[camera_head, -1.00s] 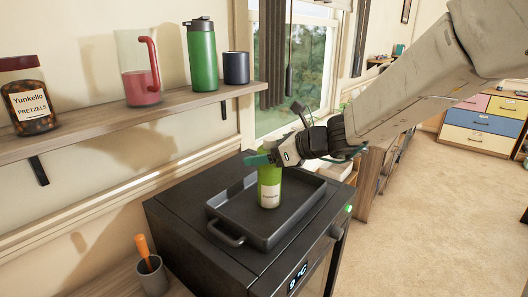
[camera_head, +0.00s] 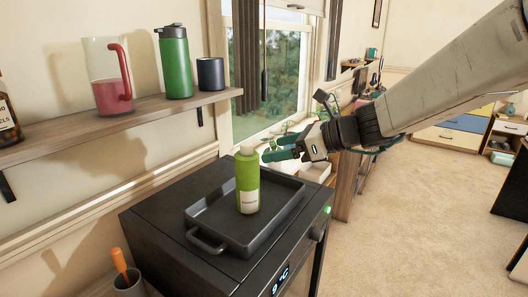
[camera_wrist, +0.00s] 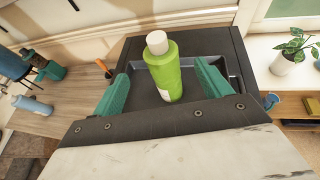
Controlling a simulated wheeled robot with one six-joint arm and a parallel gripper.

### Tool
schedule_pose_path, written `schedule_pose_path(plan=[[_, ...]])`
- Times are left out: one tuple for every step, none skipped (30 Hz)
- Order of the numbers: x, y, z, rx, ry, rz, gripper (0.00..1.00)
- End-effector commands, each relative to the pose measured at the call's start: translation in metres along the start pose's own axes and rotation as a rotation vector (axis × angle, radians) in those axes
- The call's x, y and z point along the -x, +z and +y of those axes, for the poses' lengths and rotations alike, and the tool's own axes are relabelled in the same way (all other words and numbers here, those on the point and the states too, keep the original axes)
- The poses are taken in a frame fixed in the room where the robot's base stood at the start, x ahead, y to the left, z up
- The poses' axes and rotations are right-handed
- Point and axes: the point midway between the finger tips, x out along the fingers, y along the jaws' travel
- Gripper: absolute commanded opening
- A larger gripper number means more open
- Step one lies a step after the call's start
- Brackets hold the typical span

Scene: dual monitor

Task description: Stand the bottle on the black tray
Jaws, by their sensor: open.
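The green bottle (camera_head: 247,180) with a pale cap and white label stands upright on the black tray (camera_head: 205,243). The tray lies on top of a black oven. My gripper (camera_head: 274,151) is open, to the right of the bottle's upper part and apart from it in the head view. In the wrist view the bottle (camera_wrist: 165,72) stands beyond and between the two spread teal fingers of my gripper (camera_wrist: 162,88), with gaps on both sides. The tray (camera_wrist: 205,65) shows behind it, partly hidden by the fingers.
The black oven (camera_head: 150,220) bears the tray. A wall shelf (camera_head: 120,120) above left holds a pitcher (camera_head: 108,78), a green flask (camera_head: 174,62) and a dark cup (camera_head: 211,73). A cup with an orange-handled tool (camera_head: 126,275) stands at lower left. Open floor lies right.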

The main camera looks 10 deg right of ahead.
Motion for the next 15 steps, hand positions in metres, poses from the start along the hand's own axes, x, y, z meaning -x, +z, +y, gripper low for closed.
schedule_pose_path(plan=[[0.005, 0.0, 0.0, 0.0, -0.003, -0.001, 0.77], [0.006, 0.0, 0.0, 0.0, -0.002, -0.001, 0.77], [0.007, 0.0, 0.0, 0.0, -0.002, 0.0, 0.77], [0.008, 0.0, 0.0, 0.0, -0.001, 0.0, 0.77], [0.008, 0.0, 0.0, 0.0, -0.001, 0.0, 0.77], [0.009, 0.0, 0.0, 0.0, -0.001, 0.0, 0.77], [0.009, 0.0, 0.001, 0.002, 0.0, 0.001, 0.77], [0.009, 0.0, 0.002, 0.009, 0.003, 0.003, 0.77], [0.01, -0.001, 0.006, 0.033, 0.011, 0.012, 0.77], [0.011, -0.001, 0.011, 0.064, 0.022, 0.022, 0.77], [0.013, -0.002, 0.018, 0.111, 0.038, 0.038, 0.77], [0.017, -0.005, 0.031, 0.194, 0.067, 0.068, 0.77], [0.021, -0.009, 0.043, 0.273, 0.095, 0.095, 0.77], [0.026, -0.013, 0.056, 0.366, 0.13, 0.128, 0.77], [0.035, -0.021, 0.075, 0.508, 0.186, 0.176, 0.77]])
